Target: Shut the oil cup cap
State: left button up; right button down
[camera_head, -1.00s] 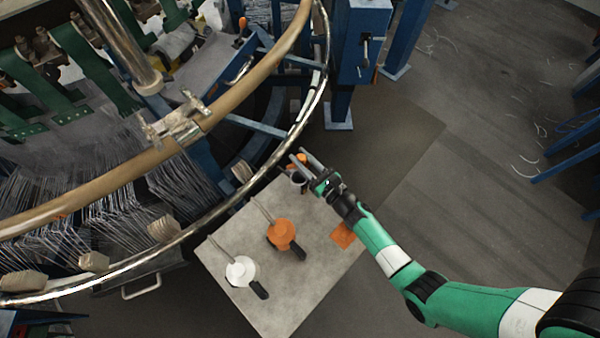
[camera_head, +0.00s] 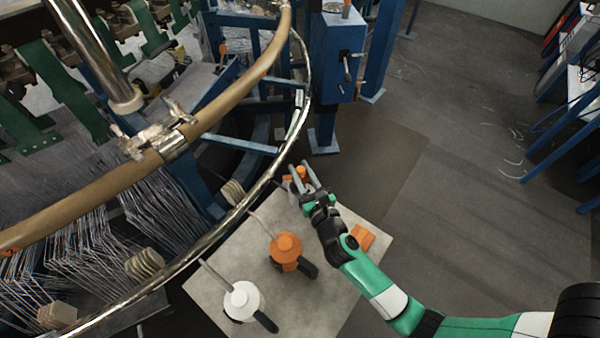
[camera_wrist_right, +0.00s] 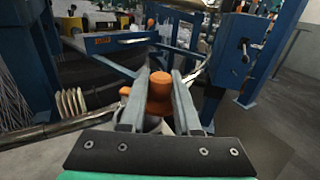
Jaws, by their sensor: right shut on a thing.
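The oil cup has an orange cap (camera_head: 300,173) and a partly hidden pale body at the far corner of the grey table (camera_head: 225,275). My right gripper (camera_head: 300,167) is at the cup, with a finger on either side of the orange cap. In the right wrist view, the orange cap (camera_wrist_right: 160,92) sits between the two grey fingers of the right gripper (camera_wrist_right: 159,78), and they are shut on it. The fingers hide most of the cup body, so I cannot tell how the cap sits on it. My left gripper is not in view.
An orange oil can (camera_head: 285,247) and a white oil can (camera_head: 242,299) stand on the table. An orange block (camera_head: 362,238) lies beside my right arm. The loom's metal ring (camera_head: 270,170) curves close past the table's left side. Open floor (camera_head: 450,220) lies to the right.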

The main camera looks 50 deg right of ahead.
jog(key=shift+f, duration=0.1)
jog(key=c, duration=0.6)
grip_release()
jog(key=shift+s+a, duration=0.1)
jog(key=p+v, duration=0.1)
jog(key=v, duration=1)
jog(key=shift+s+a, duration=0.15)
jog(key=shift+s, duration=0.1)
